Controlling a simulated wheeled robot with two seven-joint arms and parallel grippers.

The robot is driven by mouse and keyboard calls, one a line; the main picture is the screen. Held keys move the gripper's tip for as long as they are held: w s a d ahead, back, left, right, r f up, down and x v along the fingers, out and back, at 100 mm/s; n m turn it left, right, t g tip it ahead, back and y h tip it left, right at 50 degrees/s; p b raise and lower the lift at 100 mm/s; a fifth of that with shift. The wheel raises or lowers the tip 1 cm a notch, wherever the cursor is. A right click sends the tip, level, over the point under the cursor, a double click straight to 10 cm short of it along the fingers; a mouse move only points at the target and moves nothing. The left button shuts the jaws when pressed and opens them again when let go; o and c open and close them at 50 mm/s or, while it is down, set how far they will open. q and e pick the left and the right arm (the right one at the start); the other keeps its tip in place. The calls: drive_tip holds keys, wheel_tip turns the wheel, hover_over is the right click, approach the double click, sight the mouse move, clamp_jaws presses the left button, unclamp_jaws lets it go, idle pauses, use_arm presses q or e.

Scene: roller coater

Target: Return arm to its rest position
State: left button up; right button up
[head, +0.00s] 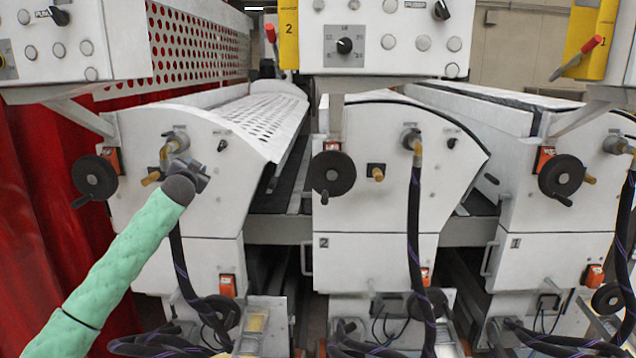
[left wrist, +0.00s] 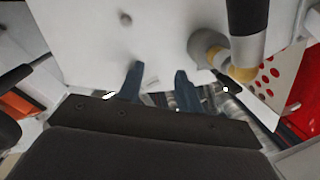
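My left arm (head: 120,265), in a green sleeve, comes in from the lower left and reaches up to the left coater unit. Its dark wrist (head: 180,189) is in front of the unit's white end panel (head: 225,205), below a metal pipe fitting (head: 176,141). The fingers are hard to make out in the head view. In the left wrist view my left gripper (left wrist: 157,88) has two blue-grey fingers standing apart, with nothing seen between them. The white panel (left wrist: 90,35) is beyond them. A brass fitting (left wrist: 238,67) with a black hose is to their right, apart from them. My right gripper is not in view.
Black handwheels (head: 95,177) and orange switches (head: 228,286) stick out from the machine fronts. Dark hoses (head: 414,240) hang down to the floor area. Control boxes (head: 345,45) overhang above. A red curtain (head: 30,230) is at the left.

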use_arm(q)
drive_tip(key=s+d+f+n+g+h, duration=0.1)
drive_tip(key=s+d+f+g, duration=0.3)
drive_tip(key=s+f, duration=0.8)
drive_tip(key=s+d+f+n+g, duration=0.15)
drive_tip(key=s+d+f, duration=0.45)
drive_tip(key=f, duration=1.3)
drive_tip(key=s+d+f+g+h, duration=0.1)
drive_tip(key=s+d+f+g, duration=0.35)
drive_tip(key=s+f, duration=0.75)
drive_tip(key=s+d+f+g, duration=0.2)
drive_tip(key=s+f, duration=0.8)
drive_tip(key=s, duration=0.4)
drive_tip(key=s+d+f+n+g, duration=0.1)
drive_tip(key=s+d+f+g, duration=0.1)
drive_tip(key=s+f, duration=0.9)
drive_tip(key=s+d+f+g+h, duration=0.1)
drive_tip(key=s+d+f+g, duration=0.1)
drive_tip(key=s+f, duration=0.9)
drive_tip(key=s+d, duration=0.1)
drive_tip(key=s, duration=0.4)
drive_tip(key=shift+s+f+g, duration=0.25)
drive_tip(key=shift+s+g, duration=0.1)
drive_tip(key=shift+g, duration=0.05)
drive_tip(key=shift+n, duration=0.25)
